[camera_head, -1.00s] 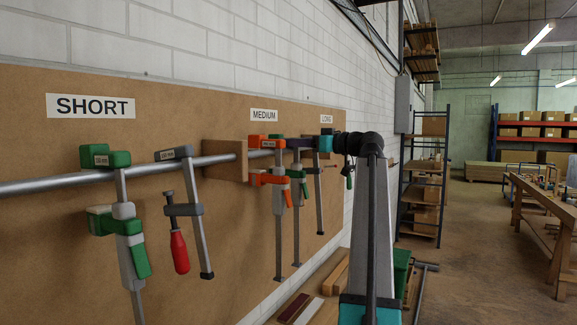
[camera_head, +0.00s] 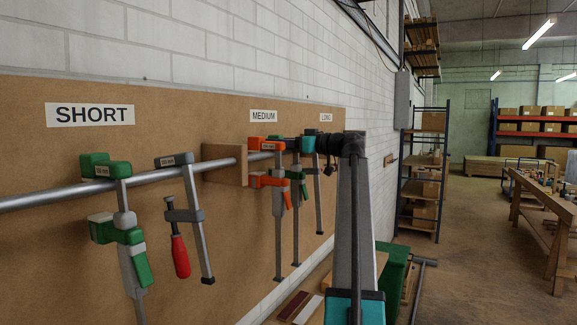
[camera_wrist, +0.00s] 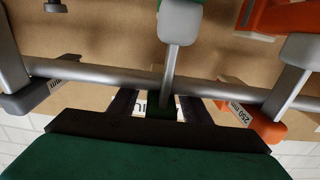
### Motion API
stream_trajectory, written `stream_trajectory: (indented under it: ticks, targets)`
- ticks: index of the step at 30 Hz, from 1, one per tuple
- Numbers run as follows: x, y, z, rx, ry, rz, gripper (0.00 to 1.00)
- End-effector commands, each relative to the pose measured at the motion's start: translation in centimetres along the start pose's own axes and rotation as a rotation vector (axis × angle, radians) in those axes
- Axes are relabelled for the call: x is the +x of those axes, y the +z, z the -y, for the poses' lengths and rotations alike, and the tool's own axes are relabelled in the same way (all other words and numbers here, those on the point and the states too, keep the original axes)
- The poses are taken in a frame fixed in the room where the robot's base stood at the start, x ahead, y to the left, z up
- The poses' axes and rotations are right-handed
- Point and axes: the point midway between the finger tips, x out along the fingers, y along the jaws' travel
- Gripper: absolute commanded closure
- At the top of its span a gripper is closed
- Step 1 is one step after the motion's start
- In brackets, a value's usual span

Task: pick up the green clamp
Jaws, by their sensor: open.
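A green clamp hangs on the rail behind the orange clamp, under the MEDIUM sign; its green lower jaw (camera_head: 297,175) shows in the head view and its head is mostly hidden there. In the wrist view its grey bar and lower jaw (camera_wrist: 180,25) rise in the middle. My gripper (camera_wrist: 162,104) is open, with one dark finger on each side of this clamp's bar and green head at the rail. I cannot tell whether the fingers touch it. In the head view my gripper (camera_head: 288,144) is at the rail, partly hidden by the orange clamp.
The orange clamp (camera_head: 268,181) hangs close beside it, also in the wrist view (camera_wrist: 265,127). A grey-headed clamp (camera_wrist: 28,98) is on the other side. Another green clamp (camera_head: 105,167) and a red-handled clamp (camera_head: 180,255) hang under SHORT. A wooden block (camera_head: 224,165) supports the rail (camera_head: 45,196).

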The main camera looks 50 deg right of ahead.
Motion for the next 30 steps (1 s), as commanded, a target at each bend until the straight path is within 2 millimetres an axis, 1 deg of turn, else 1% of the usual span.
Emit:
stream_trajectory:
  ticks: [16,20,21,24,30]
  targets:
    - [0.09,0.01,0.04,0.000,0.000,0.000,0.56]
    - [0.10,0.01,0.05,0.000,-0.001,0.000,0.78]
    - [0.11,0.01,0.06,0.000,-0.001,0.000,0.85]
    - [0.12,0.00,0.07,-0.001,-0.001,0.000,1.00]
    - [0.14,0.00,0.08,0.000,-0.001,0.000,1.00]
